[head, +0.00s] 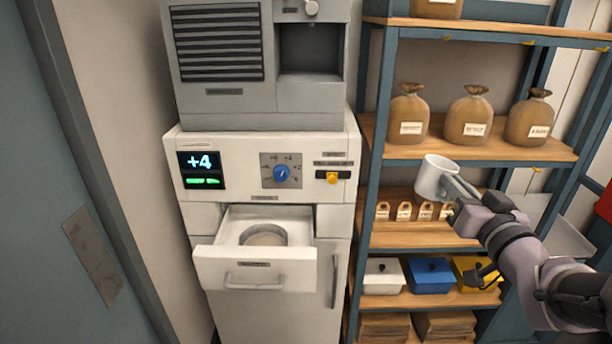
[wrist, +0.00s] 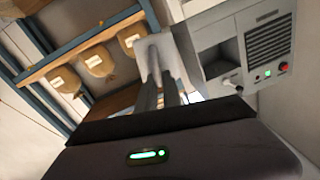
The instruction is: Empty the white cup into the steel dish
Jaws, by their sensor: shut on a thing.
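The white cup (head: 432,177) is in the right half of the head view, in front of the shelf rack. My gripper (head: 453,190) is shut on the cup from its right side and holds it up in the air. The cup looks roughly upright; its contents cannot be made out. In the wrist view the cup (wrist: 178,58) is a pale shape at the ends of my gripper's fingers (wrist: 163,72). The round steel dish (head: 264,236) sits in the open drawer (head: 256,269) of the white machine, well left of and below the cup.
The machine's front (head: 235,157) has a display reading +4, a blue knob (head: 281,173) and a yellow switch (head: 332,178). The rack (head: 480,150) holds brown sacks, small bags and coloured boxes. The space above the drawer is clear. A blue-grey panel (head: 60,200) stands at left.

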